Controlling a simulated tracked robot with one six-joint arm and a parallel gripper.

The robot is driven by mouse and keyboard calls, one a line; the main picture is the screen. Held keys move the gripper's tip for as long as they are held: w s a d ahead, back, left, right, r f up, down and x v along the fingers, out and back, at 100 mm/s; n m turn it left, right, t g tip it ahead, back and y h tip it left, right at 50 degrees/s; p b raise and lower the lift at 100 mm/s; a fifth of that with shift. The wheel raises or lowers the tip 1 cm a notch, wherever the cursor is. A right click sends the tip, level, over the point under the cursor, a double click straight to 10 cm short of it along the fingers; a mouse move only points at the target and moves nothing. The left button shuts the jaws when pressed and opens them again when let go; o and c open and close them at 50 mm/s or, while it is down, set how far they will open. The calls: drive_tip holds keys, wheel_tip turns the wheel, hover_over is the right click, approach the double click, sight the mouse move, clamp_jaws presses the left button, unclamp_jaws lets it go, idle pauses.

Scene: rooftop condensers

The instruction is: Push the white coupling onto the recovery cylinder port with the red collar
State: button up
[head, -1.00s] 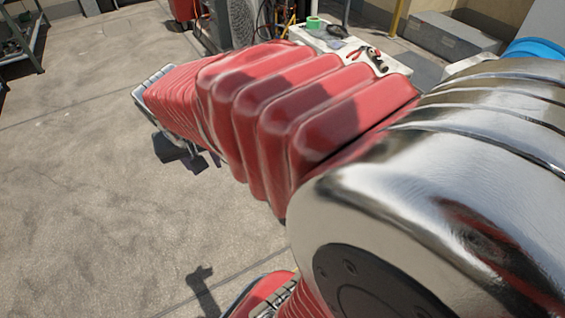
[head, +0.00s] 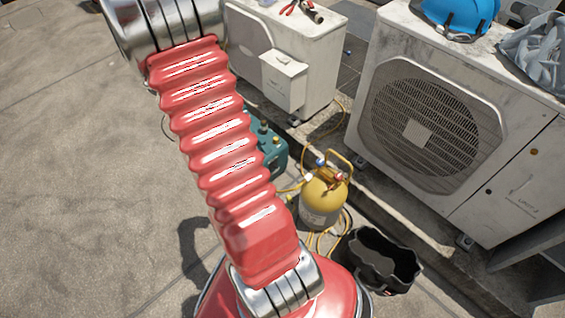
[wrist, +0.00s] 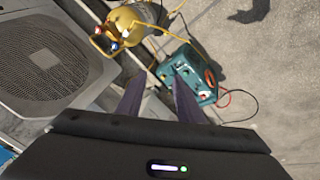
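The yellow recovery cylinder (head: 322,206) stands upright on the ground in the head view, with a blue and a red fitting at its top. It also shows at the top of the wrist view (wrist: 132,20), where a red spot (wrist: 97,31) and a blue spot (wrist: 114,46) mark the fittings. The white coupling cannot be told apart for certain from the hoses around the cylinder. My gripper (wrist: 159,78) is open, with two dark fingers apart and nothing seen between them.
The teal machine (head: 270,150) stands behind the cylinder, with yellow hoses (head: 322,128) nearby. A black open bag (head: 378,262) is at front right. Condensers (head: 437,130) stand to the right; one bears a blue hard hat (head: 456,18). Open concrete (head: 75,170) lies left.

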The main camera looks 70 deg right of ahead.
drive_tip(key=s+d+f+m+g, duration=0.1)
drive_tip(key=s+d+f+m, duration=0.1)
drive_tip(key=s+d+f, duration=0.35)
drive_tip(key=s+d+f+m+g, duration=0.1)
drive_tip(key=s+d+f+m, duration=0.15)
drive_tip(key=f, duration=0.65)
drive_tip(key=m+g+y, duration=0.1)
drive_tip(key=m+y, duration=0.1)
approach(303, 181)
drive_tip(key=shift+w+a+f+v, duration=0.1)
drive_tip(key=shift+w+v, duration=0.05)
drive_tip(key=shift+v, duration=0.8)
drive_tip(key=shift+w+a+f+v, duration=0.1)
drive_tip(key=shift+w+v, duration=0.05)
drive_tip(key=shift+v, duration=0.75)
drive_tip(key=shift+w+f+v, duration=0.1)
drive_tip(key=shift+w+v, duration=0.05)
drive_tip(key=shift+v, duration=0.8)
drive_tip(key=x, duration=1.3)
drive_tip(key=shift+s+d+f, duration=0.15)
drive_tip(key=shift+s+d, duration=0.15)
drive_tip(key=shift+s, duration=0.15)
drive_tip(key=shift+c, duration=0.2)
clamp_jaws()
